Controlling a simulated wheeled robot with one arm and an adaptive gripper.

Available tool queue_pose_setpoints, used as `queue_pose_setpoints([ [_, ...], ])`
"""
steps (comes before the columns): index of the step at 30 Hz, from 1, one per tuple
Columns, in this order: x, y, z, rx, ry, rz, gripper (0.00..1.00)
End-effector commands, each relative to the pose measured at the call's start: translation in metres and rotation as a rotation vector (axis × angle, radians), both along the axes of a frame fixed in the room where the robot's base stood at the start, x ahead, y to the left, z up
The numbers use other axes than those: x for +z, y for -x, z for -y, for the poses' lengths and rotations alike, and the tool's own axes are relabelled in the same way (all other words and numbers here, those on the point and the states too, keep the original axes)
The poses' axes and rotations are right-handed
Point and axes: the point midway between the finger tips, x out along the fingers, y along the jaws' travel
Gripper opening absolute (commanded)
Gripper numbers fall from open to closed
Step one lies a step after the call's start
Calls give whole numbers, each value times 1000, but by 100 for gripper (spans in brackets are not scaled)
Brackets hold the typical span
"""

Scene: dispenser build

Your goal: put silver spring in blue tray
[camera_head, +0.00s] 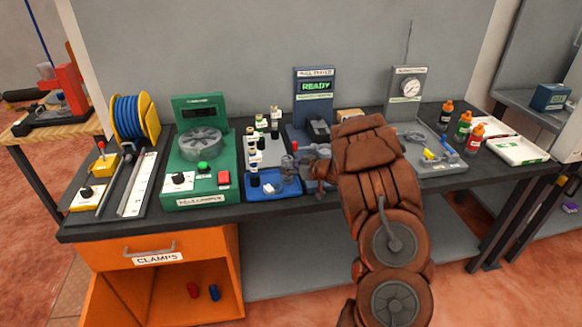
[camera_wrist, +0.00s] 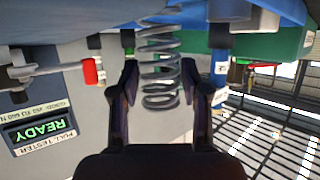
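The silver spring (camera_wrist: 160,72) stands between the two fingertips of my gripper (camera_wrist: 160,82) in the wrist view, with a finger against each side. In the head view my gripper (camera_head: 318,172) is at the front of the bench, just right of the blue tray (camera_head: 284,191); my arm hides much of that area and I cannot make out the spring clearly there. The blue tray lies on the bench front with a small white piece and a dark-capped bottle at it. A blue surface shows at the top of the upside-down wrist view.
A green machine (camera_head: 200,150) stands left of the tray, and several small bottles stand behind it. The tester with a READY screen (camera_head: 314,88) is behind my gripper.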

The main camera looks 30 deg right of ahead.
Motion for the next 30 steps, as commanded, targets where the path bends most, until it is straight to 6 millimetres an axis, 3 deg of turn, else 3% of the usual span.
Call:
queue_pose_setpoints([
  [6, 0, 0, 0, 0, 0, 0, 69],
  [17, 5, 0, 0, -1, 1, 1, 69],
  [30, 24, 50, 14, -3, 2, 1, 69],
])
